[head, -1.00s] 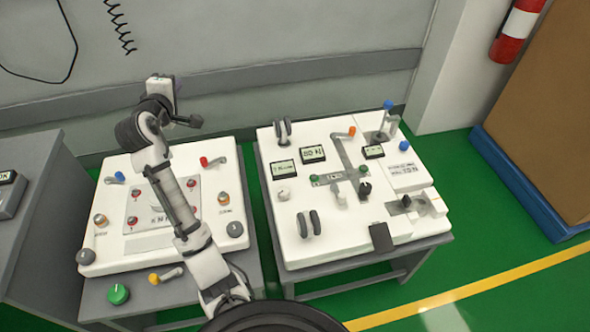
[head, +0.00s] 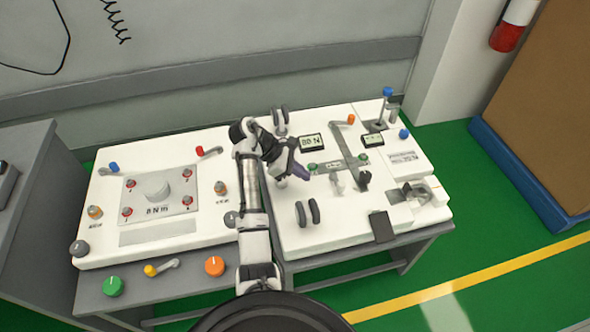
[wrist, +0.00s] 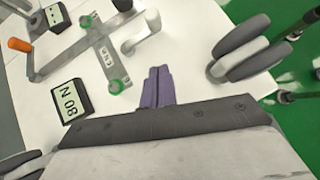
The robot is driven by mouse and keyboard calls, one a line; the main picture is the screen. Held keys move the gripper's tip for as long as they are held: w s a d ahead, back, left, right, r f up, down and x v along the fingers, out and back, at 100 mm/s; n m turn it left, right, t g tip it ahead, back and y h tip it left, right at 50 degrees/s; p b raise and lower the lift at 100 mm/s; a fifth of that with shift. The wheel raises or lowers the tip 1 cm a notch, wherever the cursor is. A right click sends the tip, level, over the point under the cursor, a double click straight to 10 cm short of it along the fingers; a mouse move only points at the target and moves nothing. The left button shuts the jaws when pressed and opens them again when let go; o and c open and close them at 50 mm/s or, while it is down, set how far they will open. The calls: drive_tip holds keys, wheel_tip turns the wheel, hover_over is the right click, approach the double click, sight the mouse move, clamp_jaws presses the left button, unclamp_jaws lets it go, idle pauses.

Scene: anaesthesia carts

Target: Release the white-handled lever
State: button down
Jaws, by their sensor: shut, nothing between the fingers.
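The white-handled lever (head: 337,183) stands on the right cart's white panel, near the lower arm of a grey cross-shaped plate. In the wrist view its white handle (wrist: 150,20) is at the top, beyond my fingertips. My gripper (head: 301,171) is over the left part of this panel, to the left of the lever and apart from it. In the wrist view my gripper's purple fingers (wrist: 158,72) are together and hold nothing. My gripper hides part of the panel's left side in the head view.
An "80 N" display (head: 310,142) and a pair of grey discs (head: 307,213) are close to my gripper. The left cart's panel (head: 155,237) carries several knobs. A wall runs behind both carts.

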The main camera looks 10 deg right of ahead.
hover_over(324, 194)
drive_tip(key=a, duration=0.1)
wheel_tip(324, 194, down, 3)
drive_tip(key=shift+r+p, duration=0.1)
drive_tip(key=shift+p, duration=0.25)
drive_tip(key=shift+s+d, duration=0.1)
drive_tip(key=shift+d, duration=0.4)
